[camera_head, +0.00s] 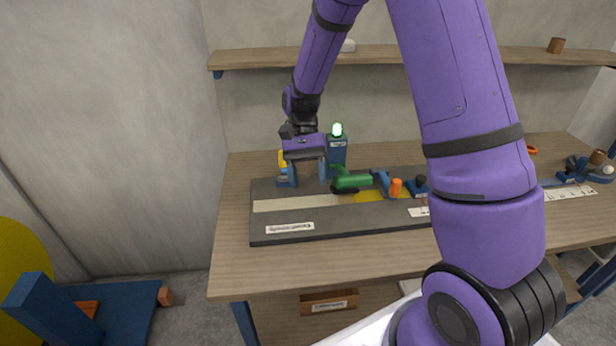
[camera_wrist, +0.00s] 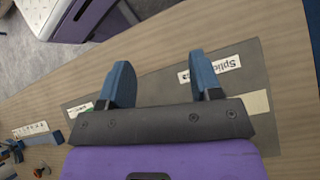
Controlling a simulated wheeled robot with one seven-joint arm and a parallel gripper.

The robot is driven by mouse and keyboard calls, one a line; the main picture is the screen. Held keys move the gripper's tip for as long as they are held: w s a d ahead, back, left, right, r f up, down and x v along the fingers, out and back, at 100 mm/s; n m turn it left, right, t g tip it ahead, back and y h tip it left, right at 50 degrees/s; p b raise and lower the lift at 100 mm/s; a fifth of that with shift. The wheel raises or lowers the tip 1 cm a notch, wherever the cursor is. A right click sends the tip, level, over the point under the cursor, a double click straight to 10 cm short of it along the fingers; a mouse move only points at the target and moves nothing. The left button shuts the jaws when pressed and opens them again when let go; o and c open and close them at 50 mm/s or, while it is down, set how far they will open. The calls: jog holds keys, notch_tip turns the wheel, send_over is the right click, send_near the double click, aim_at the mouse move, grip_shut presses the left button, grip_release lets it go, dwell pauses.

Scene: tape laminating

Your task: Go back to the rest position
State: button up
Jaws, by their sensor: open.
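My gripper (camera_head: 307,181) hangs over the back left of the dark splicing board (camera_head: 340,226), at the end of my purple arm. In the wrist view my gripper (camera_wrist: 158,68) shows two blue fingers spread apart with nothing between them. Part of the board (camera_wrist: 232,78) with its label lies below and beyond the fingers. A pale strip (camera_head: 290,205) runs along the board and meets a yellow patch (camera_head: 370,196). A green part (camera_head: 352,182) is beside the fingers. My gripper's exact height above the board is hard to tell.
A post with a lit green lamp (camera_head: 337,130) stands just behind my gripper. An orange knob (camera_head: 396,187) is on the board's right. A shelf (camera_head: 270,60) spans the wall behind. The wooden table's front left (camera_head: 240,270) is clear. My arm hides part of the right side.

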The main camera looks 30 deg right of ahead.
jog(key=shift+s+r, duration=0.1)
dwell(0.5)
jog(key=s+d+r+n+t+h, duration=0.1)
jog(key=s+d+r+n+t, duration=0.1)
jog(key=s+r+t, duration=0.4)
jog(key=s+d+r+n+t+h, duration=0.1)
jog(key=s+d+r+n+t, duration=0.2)
jog(key=s+r+t, duration=0.4)
jog(key=shift+s+r+n+t+h, duration=0.15)
jog(key=shift+s+r+n, duration=0.25)
jog(key=shift+s+r, duration=1.85)
jog(key=shift+s+r+n+t+h, duration=0.3)
jog(key=shift+s+r, duration=0.85)
jog(key=shift+r, duration=2.2)
jog(key=shift+w+g, duration=0.1)
jog(key=shift+g, duration=0.15)
